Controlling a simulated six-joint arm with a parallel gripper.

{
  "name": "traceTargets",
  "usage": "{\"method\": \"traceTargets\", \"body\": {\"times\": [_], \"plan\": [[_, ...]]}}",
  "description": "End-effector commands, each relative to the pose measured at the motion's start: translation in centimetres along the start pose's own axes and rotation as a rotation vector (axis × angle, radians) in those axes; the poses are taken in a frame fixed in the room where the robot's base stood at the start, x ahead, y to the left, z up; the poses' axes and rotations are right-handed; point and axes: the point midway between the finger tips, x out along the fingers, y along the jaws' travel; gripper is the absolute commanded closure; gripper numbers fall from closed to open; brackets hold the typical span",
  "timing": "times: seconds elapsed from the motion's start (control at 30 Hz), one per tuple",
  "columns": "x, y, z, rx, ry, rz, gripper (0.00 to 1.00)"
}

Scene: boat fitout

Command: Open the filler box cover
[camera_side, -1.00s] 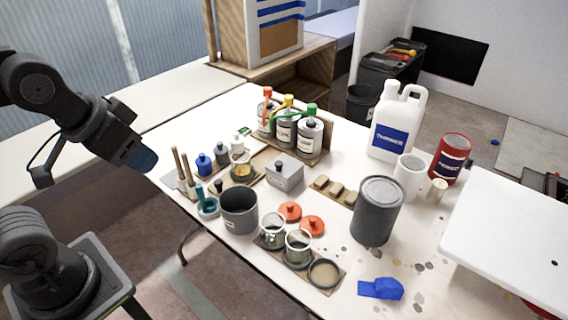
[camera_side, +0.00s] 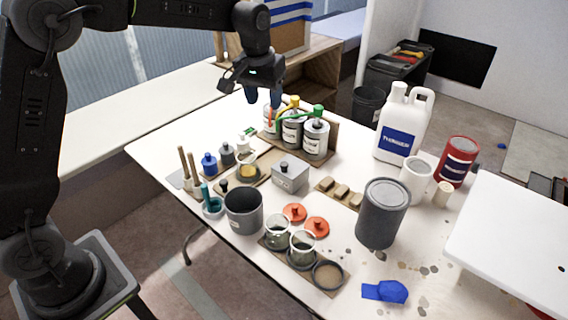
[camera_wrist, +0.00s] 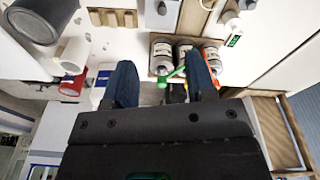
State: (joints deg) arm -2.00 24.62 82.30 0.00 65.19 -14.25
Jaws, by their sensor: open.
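The cover sits on the box. In the wrist view the grey box (camera_wrist: 152,18) shows at the top edge, partly cut off. My gripper (camera_side: 262,97) is above the back of the table, over the pump bottles and apart from the box. In the wrist view its two blue fingers (camera_wrist: 162,75) are spread, with nothing gripped.
Pump bottles with red, yellow and green tops (camera_side: 292,130) stand in a wooden rack behind the box. A grey cup (camera_side: 243,210) and orange lids (camera_side: 317,226) are in front. A dark can (camera_side: 382,213) and white jug (camera_side: 400,125) stand right. Wooden blocks (camera_side: 341,191) lie beside the box.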

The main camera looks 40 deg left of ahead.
Motion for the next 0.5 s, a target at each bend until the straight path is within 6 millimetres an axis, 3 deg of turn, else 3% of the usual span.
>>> {"method": "traceTargets", "body": {"times": [0.03, 0.2, 0.33, 0.5], "plan": [[2.3, 0.2, -1.5, -0.019, -0.029, -0.008, 0.49], [8.0, 0.7, -4.8, -0.071, -0.090, -0.027, 0.49], [11.1, 0.8, -5.9, -0.097, -0.119, -0.037, 0.49], [12.8, 0.8, -6.4, -0.110, -0.133, -0.042, 0.49]]}}
